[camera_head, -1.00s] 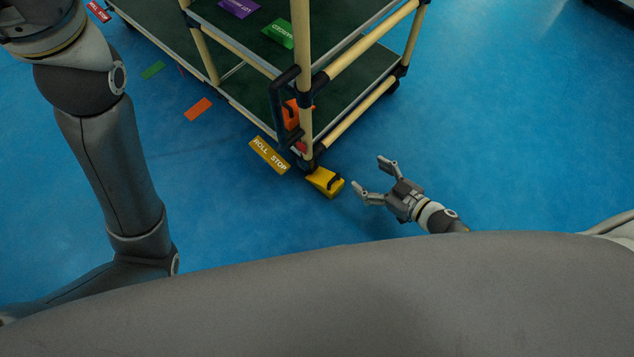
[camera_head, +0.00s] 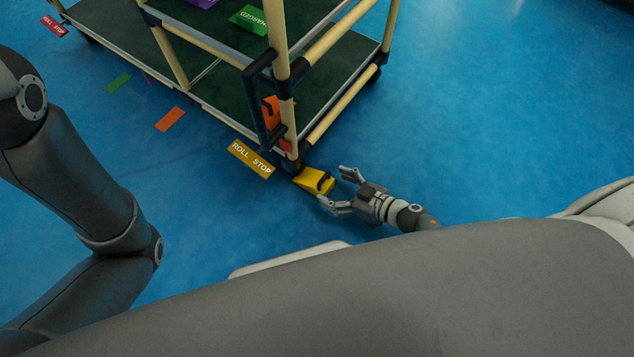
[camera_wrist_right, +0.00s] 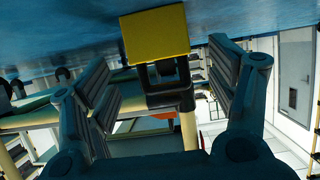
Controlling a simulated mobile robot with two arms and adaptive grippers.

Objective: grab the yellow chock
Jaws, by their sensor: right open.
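The yellow chock (camera_head: 314,181) sits on the blue floor at the near corner of the cart, against its caster. It has a black handle on its right side in the head view. My right gripper (camera_head: 334,188) is open, with its fingertips just to the right of the chock. In the right wrist view the chock (camera_wrist_right: 155,35) shows at the top, between the two spread fingers (camera_wrist_right: 160,95) and beyond their tips; its black handle hangs below it in that picture. My left arm comes in from the left; its gripper is out of view.
The cart (camera_head: 330,125) with pale tube posts and dark green shelves stands behind the chock. A yellow "ROLL STOP" label (camera_head: 250,159) lies left of the chock. An orange label (camera_head: 170,119) lies farther left. The floor on the right is clear.

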